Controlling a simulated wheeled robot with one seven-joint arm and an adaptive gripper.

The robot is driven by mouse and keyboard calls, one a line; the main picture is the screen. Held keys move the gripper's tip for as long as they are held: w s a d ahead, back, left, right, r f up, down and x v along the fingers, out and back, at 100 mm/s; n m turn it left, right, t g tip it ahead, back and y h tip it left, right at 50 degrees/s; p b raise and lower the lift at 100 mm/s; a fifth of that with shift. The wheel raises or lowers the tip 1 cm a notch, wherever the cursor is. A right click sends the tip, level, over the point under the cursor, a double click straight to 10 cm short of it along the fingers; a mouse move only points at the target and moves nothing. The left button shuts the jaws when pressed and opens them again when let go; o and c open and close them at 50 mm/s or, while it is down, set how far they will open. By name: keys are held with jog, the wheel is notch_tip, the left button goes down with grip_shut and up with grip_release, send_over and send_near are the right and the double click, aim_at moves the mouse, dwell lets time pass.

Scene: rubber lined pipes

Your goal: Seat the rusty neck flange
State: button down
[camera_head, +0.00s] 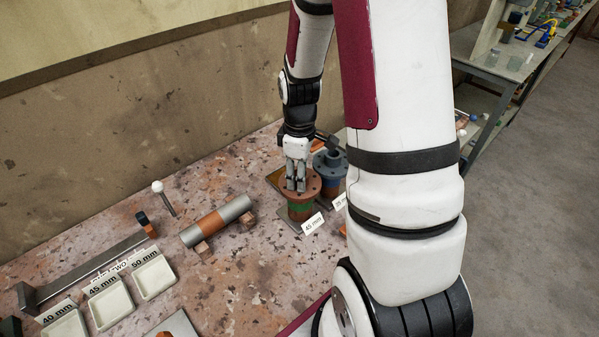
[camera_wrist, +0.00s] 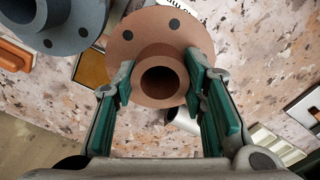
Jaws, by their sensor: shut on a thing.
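The rusty neck flange (camera_head: 313,184) is a brown-orange disc with bolt holes and a raised neck. In the wrist view the flange (camera_wrist: 135,42) faces the camera, its neck bore open. My gripper (camera_head: 296,187) comes down from above, shut on the neck. Its green-padded fingers show on both sides of the neck in the wrist view (camera_wrist: 163,72). Under the disc is a stub with a green band (camera_head: 300,208), by a "45 mm" label (camera_head: 312,223). I cannot tell if there is a gap between flange and stub.
A blue-grey flange (camera_head: 330,162) stands close behind and right; it also shows in the wrist view (camera_wrist: 70,20). A grey pipe with an orange band (camera_head: 213,222) lies on blocks to the left. Labelled trays (camera_head: 110,305) are at front left. My arm hides the table's right side.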

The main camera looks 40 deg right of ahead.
jog(key=shift+f, duration=0.35)
dwell(0.4)
jog(key=c, duration=0.9)
grip_release()
notch_tip(320, 180, up, 12)
